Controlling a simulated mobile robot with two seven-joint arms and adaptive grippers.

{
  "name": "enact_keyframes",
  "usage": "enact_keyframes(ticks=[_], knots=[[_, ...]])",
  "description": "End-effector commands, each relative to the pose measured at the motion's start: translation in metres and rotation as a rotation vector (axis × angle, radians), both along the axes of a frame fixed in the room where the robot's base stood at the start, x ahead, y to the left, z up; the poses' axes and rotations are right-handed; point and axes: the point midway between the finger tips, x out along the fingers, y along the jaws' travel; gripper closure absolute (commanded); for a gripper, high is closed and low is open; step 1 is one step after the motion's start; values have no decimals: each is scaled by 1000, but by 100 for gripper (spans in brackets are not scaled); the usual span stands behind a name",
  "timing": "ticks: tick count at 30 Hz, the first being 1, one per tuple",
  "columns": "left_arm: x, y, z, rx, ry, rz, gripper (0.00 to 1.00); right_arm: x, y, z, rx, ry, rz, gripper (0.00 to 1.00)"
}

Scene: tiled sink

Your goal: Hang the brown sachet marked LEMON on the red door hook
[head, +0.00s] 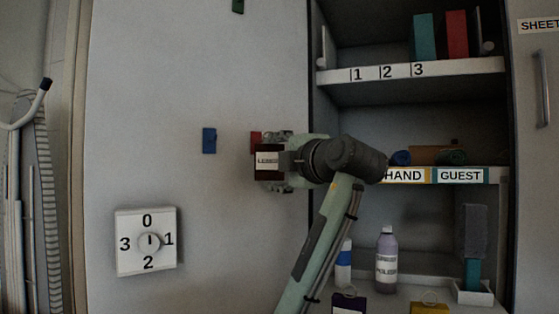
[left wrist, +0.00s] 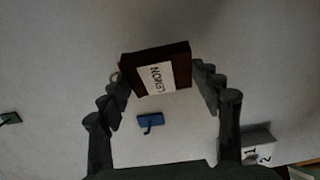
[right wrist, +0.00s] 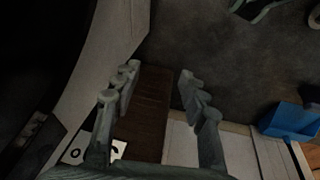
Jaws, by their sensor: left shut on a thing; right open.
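The brown sachet (head: 268,173) has a white label, small in the head view, that reads upside down as LEMON in the left wrist view (left wrist: 158,75). My left gripper (head: 280,160) is shut on the sachet and holds it up close to the pale door. The red hook (head: 256,136) shows just above the sachet's top edge, partly hidden behind it and the gripper. I cannot tell whether the sachet's loop touches the hook. My right gripper (right wrist: 155,88) is open, low down, with fingers apart in front of a brown surface.
A blue hook (head: 209,140) is left of the red one, a green hook (head: 238,6) above. A numbered dial (head: 147,241) is lower on the door. Right of the door, open shelves (head: 450,68) hold blocks, rolled towels and a bottle (head: 387,262).

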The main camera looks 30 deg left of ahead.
Motion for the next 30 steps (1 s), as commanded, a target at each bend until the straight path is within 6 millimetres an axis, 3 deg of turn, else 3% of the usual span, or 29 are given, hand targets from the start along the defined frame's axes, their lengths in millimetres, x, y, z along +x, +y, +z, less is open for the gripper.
enact_keyframes(ticks=[15,22,30], knots=[[10,25,-6,-1,0,0,63,3,4,-16,12,7,-1,57],[12,30,-9,0,-1,-1,63,5,5,7,5,-15,-1,57],[13,33,-11,0,0,-1,63,-2,-2,20,-16,-7,0,57]])
